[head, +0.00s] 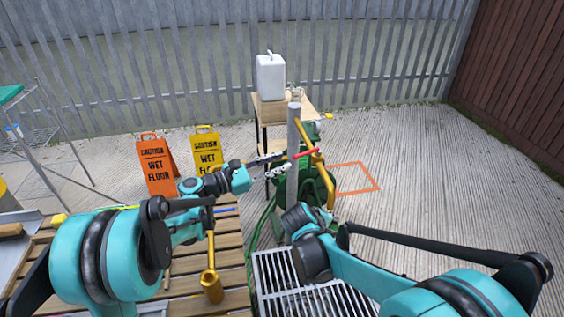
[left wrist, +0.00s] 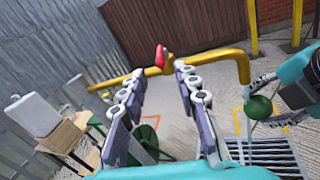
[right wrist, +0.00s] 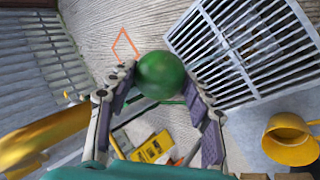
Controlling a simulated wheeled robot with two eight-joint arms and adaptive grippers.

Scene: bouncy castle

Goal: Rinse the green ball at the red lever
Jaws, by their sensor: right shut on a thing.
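The red lever (head: 307,153) sits on the yellow pipe of a grey post. In the left wrist view the lever (left wrist: 161,57) stands just beyond and between the fingertips. My left gripper (left wrist: 155,80) is open and empty, its fingers apart on either side of the lever. The green ball (right wrist: 160,75) is held between the fingertips of my right gripper (left wrist: 268,100), above the floor grate. The ball (left wrist: 258,108) is below and slightly right of the downturned spout (left wrist: 243,72). A pale vertical streak shows below the spout; I cannot tell whether it wets the ball. The head view hides the ball.
A metal grate (head: 300,285) lies below the pipe. A green hose reel (head: 318,185) and a small table with a white canister (head: 270,77) stand behind the post. Two wet floor signs (head: 157,165) stand left. A slatted wooden bench (head: 232,260) is at front left.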

